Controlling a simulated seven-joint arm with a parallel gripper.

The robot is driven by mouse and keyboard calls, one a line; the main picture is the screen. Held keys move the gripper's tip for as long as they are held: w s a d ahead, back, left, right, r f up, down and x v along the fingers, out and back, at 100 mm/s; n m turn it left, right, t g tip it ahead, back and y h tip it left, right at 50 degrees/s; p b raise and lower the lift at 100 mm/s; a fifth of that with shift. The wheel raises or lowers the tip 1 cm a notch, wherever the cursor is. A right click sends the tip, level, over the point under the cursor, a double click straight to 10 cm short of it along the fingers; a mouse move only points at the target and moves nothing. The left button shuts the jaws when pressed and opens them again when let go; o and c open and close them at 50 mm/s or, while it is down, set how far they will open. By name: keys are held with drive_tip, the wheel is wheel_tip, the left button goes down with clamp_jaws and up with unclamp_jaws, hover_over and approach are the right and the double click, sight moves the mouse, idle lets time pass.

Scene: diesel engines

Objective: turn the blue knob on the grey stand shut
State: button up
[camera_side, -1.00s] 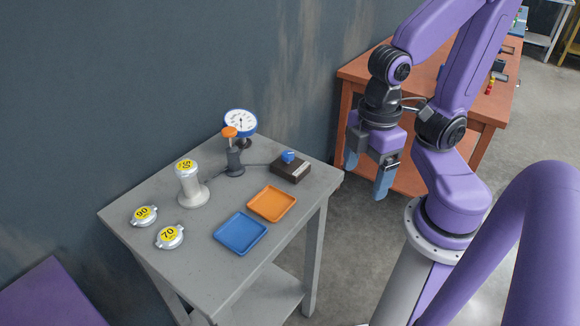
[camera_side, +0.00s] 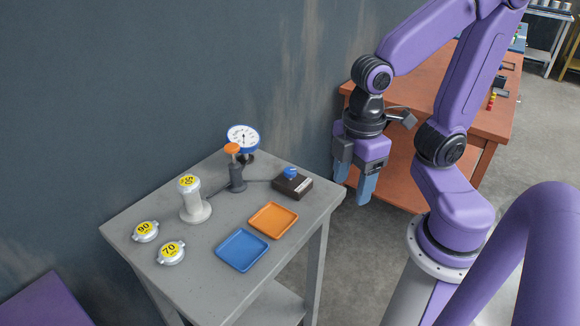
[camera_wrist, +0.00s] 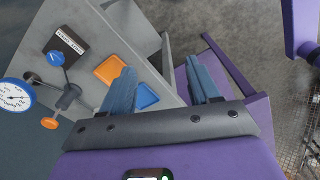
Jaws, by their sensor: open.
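A blue knob (camera_side: 291,172) sits on a dark box (camera_side: 294,187) at the right rear of the grey table (camera_side: 222,279). The box has a pale label on its front. The wrist view also shows the blue knob (camera_wrist: 56,58) at upper left. A dark grey stand (camera_side: 237,182) left of the box carries an orange knob (camera_side: 232,148), not a blue one. A line runs between stand and box. My gripper (camera_side: 353,180) is open and empty, right of the box and apart from it, off the table's right side, fingers pointing down.
A blue-rimmed dial gauge (camera_side: 243,138) stands behind the orange knob. A white post (camera_side: 194,204) with a yellow-labelled cap, two loose caps (camera_side: 145,231), an orange tray (camera_side: 273,220) and a blue tray (camera_side: 241,250) are on the table. A reddish bench (camera_side: 402,172) is behind my arm.

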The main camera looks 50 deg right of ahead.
drive_tip(key=w+d+r+n, duration=0.1)
drive_tip(key=w+d+r, duration=0.15)
drive_tip(key=w, duration=0.95)
drive_tip(key=n, duration=0.2)
approach(290, 170)
wheel_tip(290, 170, down, 8)
drive_tip(key=shift+w+a+f, duration=0.1)
drive_tip(key=shift+f, duration=0.15)
drive_tip(key=c, duration=1)
